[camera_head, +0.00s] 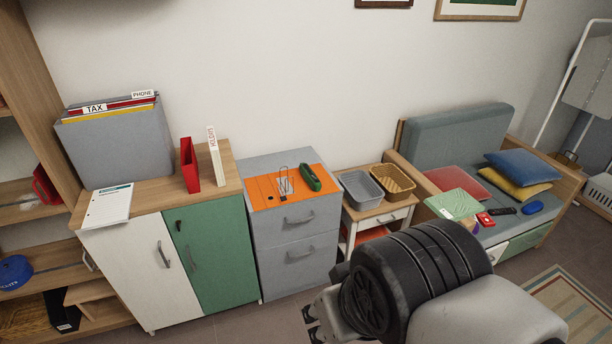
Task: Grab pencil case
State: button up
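I cannot tell for certain which thing is the pencil case. A small dark green rounded item (311,177) lies on an orange folder (262,190) on top of the grey drawer cabinet; it could be a case or a stapler. A blue oval item (533,207) on the sofa seat and a blue rounded item (14,271) with lettering on the left shelf also look case-like. My gripper (311,322) shows only in part at the lower middle, in front of the grey cabinet and apart from these items. Its fingers are too small to judge.
A grey drawer cabinet (297,255) stands between a white-and-green cupboard (215,262) and a small side table with two baskets (361,190). A sofa (455,140) with cushions is at the right. My arm hides part of the floor.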

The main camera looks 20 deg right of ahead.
aim_at(312, 180)
jog(key=i+l+z, duration=0.1)
jog(key=i+z, duration=0.2)
jog(key=i, duration=0.25)
jog(key=i+z, duration=0.25)
jog(key=i, duration=0.3)
jog(key=i+j+z, duration=0.3)
jog(key=i, duration=0.25)
jog(key=i+j+z, duration=0.3)
jog(key=i, duration=0.3)
jog(key=l, duration=0.1)
